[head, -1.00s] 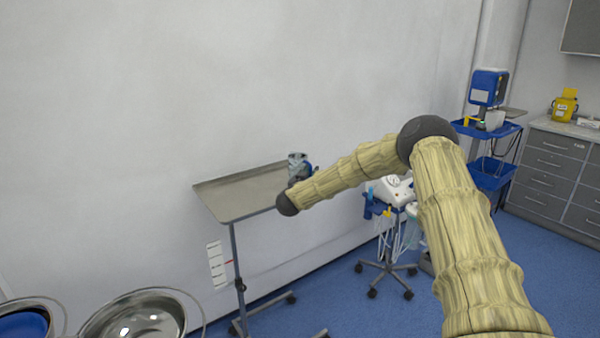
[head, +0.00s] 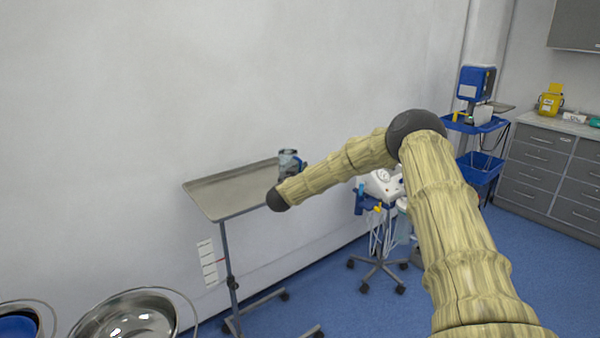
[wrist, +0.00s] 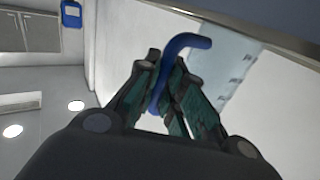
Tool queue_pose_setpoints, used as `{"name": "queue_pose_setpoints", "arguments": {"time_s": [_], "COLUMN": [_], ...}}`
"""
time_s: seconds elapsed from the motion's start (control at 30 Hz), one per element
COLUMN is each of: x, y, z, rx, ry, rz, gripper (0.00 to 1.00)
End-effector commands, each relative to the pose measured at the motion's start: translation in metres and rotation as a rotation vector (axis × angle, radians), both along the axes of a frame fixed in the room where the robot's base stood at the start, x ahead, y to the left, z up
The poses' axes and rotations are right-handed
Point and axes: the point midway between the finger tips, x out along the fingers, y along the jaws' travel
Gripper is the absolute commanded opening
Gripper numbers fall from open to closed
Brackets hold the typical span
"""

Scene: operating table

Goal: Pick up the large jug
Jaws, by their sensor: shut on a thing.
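The large jug (head: 288,160) shows in the head view as a small grey, clear-looking vessel with blue on it, upright at the right end of the metal tray table (head: 225,193). I cannot tell whether its base touches the tray. In the wrist view the jug's pale clear wall with dark marks (wrist: 232,75) fills the right of centre. Its curved blue handle (wrist: 190,42) runs down between the fingers of my gripper (wrist: 168,72), which is shut on it. My arm partly hides the jug's lower right side in the head view.
Steel bowls (head: 130,318) stand at the lower left. A wheeled stand with a white device (head: 383,184) is right of the tray. A blue trolley (head: 480,165) and grey drawers (head: 545,165) are farther right. The wall lies close behind the tray.

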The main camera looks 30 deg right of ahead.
Motion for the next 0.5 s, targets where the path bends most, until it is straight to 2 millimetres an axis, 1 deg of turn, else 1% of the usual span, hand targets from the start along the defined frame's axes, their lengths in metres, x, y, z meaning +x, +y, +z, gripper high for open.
{"name": "queue_pose_setpoints", "arguments": {"time_s": [0.17,0.5], "x": [0.0,0.0], "y": [0.0,0.0], "z": [0.006,0.024], "rx": [0.0,-0.001], "ry": [-0.001,-0.002], "rz": [0.0,0.0], "gripper": [0.0,0.0]}}
